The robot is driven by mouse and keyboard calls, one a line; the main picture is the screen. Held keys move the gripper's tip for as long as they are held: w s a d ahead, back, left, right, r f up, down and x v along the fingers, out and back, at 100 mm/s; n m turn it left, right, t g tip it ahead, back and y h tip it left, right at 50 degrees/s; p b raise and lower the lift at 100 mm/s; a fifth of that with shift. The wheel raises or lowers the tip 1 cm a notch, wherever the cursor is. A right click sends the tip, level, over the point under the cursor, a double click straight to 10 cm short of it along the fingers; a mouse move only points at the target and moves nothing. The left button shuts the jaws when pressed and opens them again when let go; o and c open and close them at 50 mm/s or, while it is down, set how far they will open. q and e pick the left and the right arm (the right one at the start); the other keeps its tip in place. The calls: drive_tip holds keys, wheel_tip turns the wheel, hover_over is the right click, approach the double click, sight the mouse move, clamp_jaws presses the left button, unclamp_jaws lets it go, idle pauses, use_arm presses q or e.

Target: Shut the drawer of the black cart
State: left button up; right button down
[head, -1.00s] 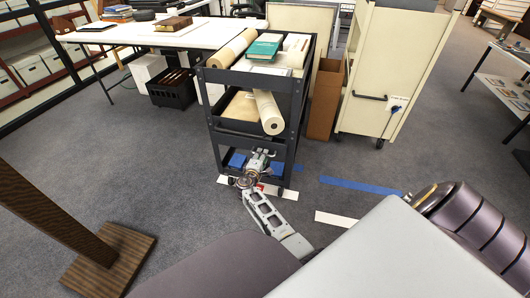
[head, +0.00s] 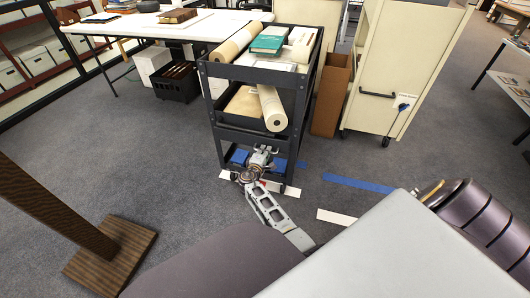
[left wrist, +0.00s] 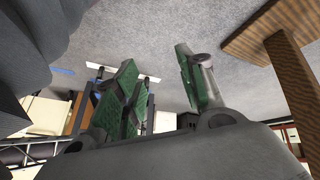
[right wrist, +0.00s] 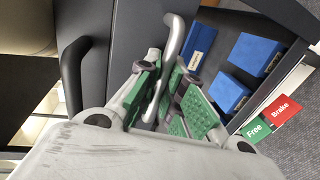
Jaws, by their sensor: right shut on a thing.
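The black cart (head: 284,76) stands upright in the middle of the head view. Its drawer front (head: 228,135) is a dark band below the middle shelf; how far the drawer stands out is hard to tell. In the right wrist view a dark panel (right wrist: 136,30) and a curved silver-grey handle (right wrist: 174,42) show close up. My right gripper (head: 262,158) is low at the cart's front; in the right wrist view its green-padded fingers (right wrist: 165,100) are shut on the silver handle. My left gripper (left wrist: 160,90) has its fingers apart with nothing between them.
Paper rolls (head: 270,107) and a green book (head: 269,40) lie on the cart. Blue boxes (right wrist: 255,54) sit low in it, near red and green brake tags (right wrist: 283,110). A cream cart (head: 405,65) stands to the right, a wooden post (head: 50,190) at left.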

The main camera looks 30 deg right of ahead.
sight(267, 145)
idle(0.3)
drive_tip(key=x, duration=0.1)
drive_tip(key=b+x, duration=0.1)
drive_tip(key=x, duration=0.2)
drive_tip(key=shift+r+b, duration=0.25)
drive_tip(key=shift+b, duration=0.15)
use_arm(q)
drive_tip(key=f, duration=0.3)
drive_tip(key=shift+d+f+t+h, duration=0.3)
drive_tip(key=shift+f+t, duration=0.05)
drive_tip(key=shift+t, duration=0.05)
use_arm(e)
drive_tip(key=shift+w+d+r, duration=0.1)
drive_tip(key=shift+r, duration=0.1)
drive_tip(key=c, duration=1.5)
unclamp_jaws()
drive_tip(key=shift+w+f, duration=0.1)
drive_tip(key=shift+c, duration=0.2)
use_arm(q)
drive_tip(key=shift+w, duration=0.15)
drive_tip(key=shift+d, duration=0.1)
